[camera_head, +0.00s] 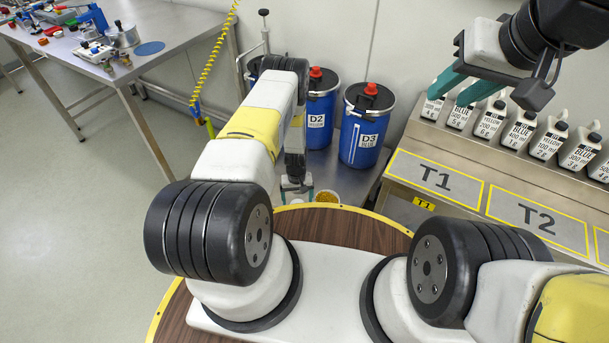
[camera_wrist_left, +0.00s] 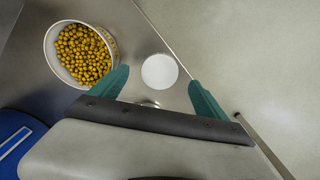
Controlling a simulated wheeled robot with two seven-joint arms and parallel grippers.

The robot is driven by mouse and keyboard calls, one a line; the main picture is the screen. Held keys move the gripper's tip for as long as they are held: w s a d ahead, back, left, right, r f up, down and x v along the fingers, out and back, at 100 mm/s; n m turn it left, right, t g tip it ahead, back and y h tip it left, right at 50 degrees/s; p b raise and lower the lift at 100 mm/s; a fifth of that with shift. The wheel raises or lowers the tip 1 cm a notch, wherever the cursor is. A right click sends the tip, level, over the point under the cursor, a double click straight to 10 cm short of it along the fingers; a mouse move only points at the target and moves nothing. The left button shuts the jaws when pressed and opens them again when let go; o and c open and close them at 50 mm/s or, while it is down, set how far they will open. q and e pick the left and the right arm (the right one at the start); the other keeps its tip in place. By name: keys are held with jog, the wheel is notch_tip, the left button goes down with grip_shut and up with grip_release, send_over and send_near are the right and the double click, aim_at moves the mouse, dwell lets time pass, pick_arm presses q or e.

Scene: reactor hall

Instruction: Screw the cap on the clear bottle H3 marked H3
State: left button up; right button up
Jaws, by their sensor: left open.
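My left gripper (camera_head: 296,190) is low over the metal surface beside the round wooden top. In the left wrist view its two teal fingers (camera_wrist_left: 165,88) are apart. A plain white round thing (camera_wrist_left: 159,71) shows just beyond and between the fingertips, and nothing touches it. I cannot tell whether it is a cap or the top of something. My right gripper (camera_head: 449,99) is open and empty at the upper right, its teal fingers in front of the labelled bottles. I see no bottle marked H3 in either view.
A white tub of yellow balls (camera_wrist_left: 83,54) stands left of the white round thing. Blue drums D2 (camera_head: 320,110) and D3 (camera_head: 365,125) stand behind. Several labelled bottles (camera_head: 520,130) line the T1 and T2 bench (camera_head: 425,165). A tool table (camera_head: 110,75) is far left.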

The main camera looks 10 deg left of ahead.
pick_arm(q)
notch_tip(320, 180, down, 4)
jog(key=shift+r, duration=0.25)
jog(key=c, duration=1.4)
jog(key=shift+r, duration=0.2)
jog(key=shift+r, duration=0.55)
notch_tip(320, 180, up, 2)
jog(key=shift+r, duration=0.25)
jog(key=s+d, duration=0.1)
jog(key=s, duration=0.4)
jog(key=s+d, duration=0.1)
jog(key=s, duration=0.4)
jog(key=s+d+r, duration=0.1)
jog(key=s, duration=0.4)
jog(key=shift+s, duration=0.4)
jog(key=shift+r, duration=0.1)
